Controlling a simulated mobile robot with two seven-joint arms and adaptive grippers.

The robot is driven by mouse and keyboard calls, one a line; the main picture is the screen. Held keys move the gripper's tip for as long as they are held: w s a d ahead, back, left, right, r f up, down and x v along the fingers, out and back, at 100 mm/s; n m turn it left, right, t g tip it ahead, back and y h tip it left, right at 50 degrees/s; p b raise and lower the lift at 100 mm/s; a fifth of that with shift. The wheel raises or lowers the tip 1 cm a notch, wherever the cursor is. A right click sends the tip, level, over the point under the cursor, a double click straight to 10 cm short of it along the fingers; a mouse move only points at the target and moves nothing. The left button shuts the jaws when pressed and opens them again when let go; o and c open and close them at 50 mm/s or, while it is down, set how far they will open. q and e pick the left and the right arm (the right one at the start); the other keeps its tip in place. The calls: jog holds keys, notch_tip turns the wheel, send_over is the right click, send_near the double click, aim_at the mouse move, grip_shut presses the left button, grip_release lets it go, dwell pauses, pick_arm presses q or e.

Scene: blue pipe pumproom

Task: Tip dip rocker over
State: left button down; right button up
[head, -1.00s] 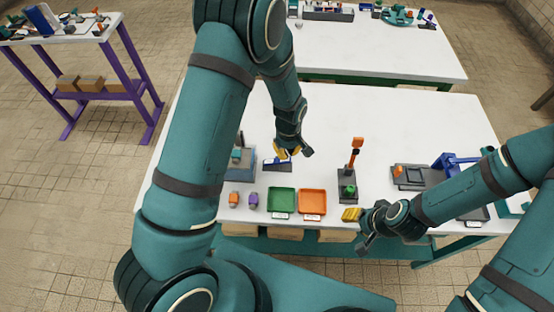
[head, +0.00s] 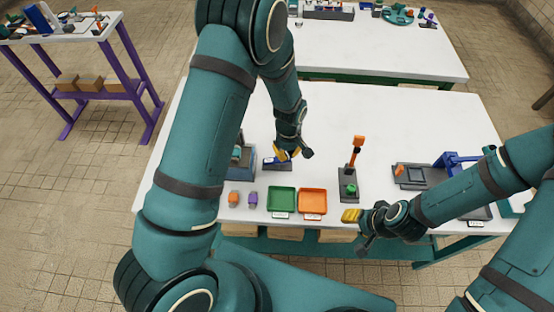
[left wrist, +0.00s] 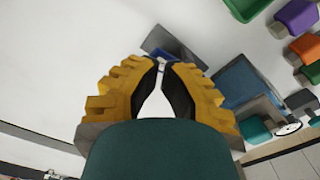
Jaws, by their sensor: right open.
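A small dark switch base with a blue rocker part (head: 275,161) stands on the white table, left of the middle. I take it to be the dip rocker; its tilt is too small to tell. My left gripper (head: 285,154) is right over it, its yellow fingers partly covering it. In the left wrist view, the fingertips of the left gripper (left wrist: 161,64) nearly meet, with nothing seen held. The dark base (left wrist: 172,45) shows just beyond them. Whether they touch the rocker cannot be told. My right gripper (head: 359,218) is open and empty near the front edge.
A green tray (head: 281,210) and an orange tray (head: 313,211) lie in front. Orange (head: 234,199) and purple (head: 253,199) pieces stand beside them. A blue-grey box (head: 240,160) is left of the switch; an orange-topped lever device (head: 349,184) is right. The back of the table is clear.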

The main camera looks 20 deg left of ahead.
pick_arm(q)
jog(key=shift+f+b, duration=1)
jog(key=shift+f, duration=0.4)
